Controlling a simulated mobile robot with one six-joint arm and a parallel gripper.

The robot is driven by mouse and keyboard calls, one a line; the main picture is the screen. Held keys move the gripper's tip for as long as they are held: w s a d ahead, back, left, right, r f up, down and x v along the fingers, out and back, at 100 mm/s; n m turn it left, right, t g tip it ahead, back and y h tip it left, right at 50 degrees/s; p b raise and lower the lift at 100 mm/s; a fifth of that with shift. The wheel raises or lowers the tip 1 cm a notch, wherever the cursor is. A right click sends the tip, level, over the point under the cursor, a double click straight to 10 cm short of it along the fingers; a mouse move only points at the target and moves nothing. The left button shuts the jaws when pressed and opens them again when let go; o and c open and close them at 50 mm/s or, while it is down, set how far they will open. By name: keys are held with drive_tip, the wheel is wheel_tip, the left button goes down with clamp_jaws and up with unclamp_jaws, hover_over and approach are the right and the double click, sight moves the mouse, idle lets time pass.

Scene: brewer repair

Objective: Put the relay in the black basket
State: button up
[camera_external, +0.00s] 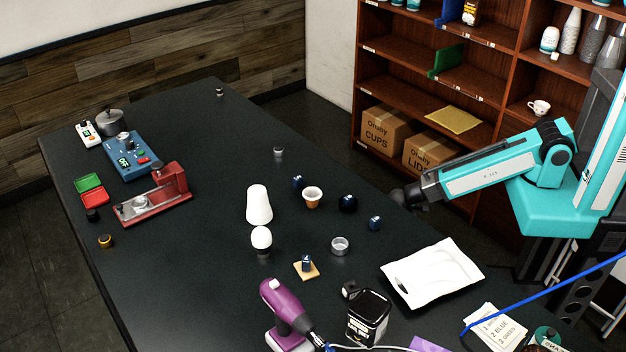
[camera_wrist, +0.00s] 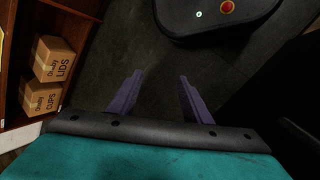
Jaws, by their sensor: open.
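My gripper (camera_external: 402,197) hangs beside the table's right edge in the external view, apart from all objects. In the wrist view my gripper (camera_wrist: 158,92) shows two purple fingers spread apart with nothing between them. I cannot tell for sure which object is the relay. A small dark blue block (camera_external: 306,261) sits on a tan pad near the table's middle. Similar small dark blue pieces lie farther back (camera_external: 298,183) and to the right (camera_external: 375,223). No black basket can be clearly identified; a black container with a white label (camera_external: 367,316) stands at the front.
A white tray (camera_external: 432,272) lies at the table's right edge. A purple drill (camera_external: 285,308) and cable are at the front. Shelves with boxes (camera_external: 385,128) stand behind.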

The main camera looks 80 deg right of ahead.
drive_tip(key=s+a+f+n+g+y+b, duration=0.1)
drive_tip(key=s+a+f+n+y+b, duration=0.2)
drive_tip(key=s+a+f, duration=0.6)
drive_tip(key=s+f+n, duration=0.1)
drive_tip(key=s+f, duration=0.2)
drive_tip(key=s, duration=0.1)
drive_tip(key=shift+s+a+f+g+y+b, duration=0.15)
drive_tip(key=shift+s+f+g+y+b, duration=0.05)
drive_tip(key=shift+s+g+y+b, duration=0.2)
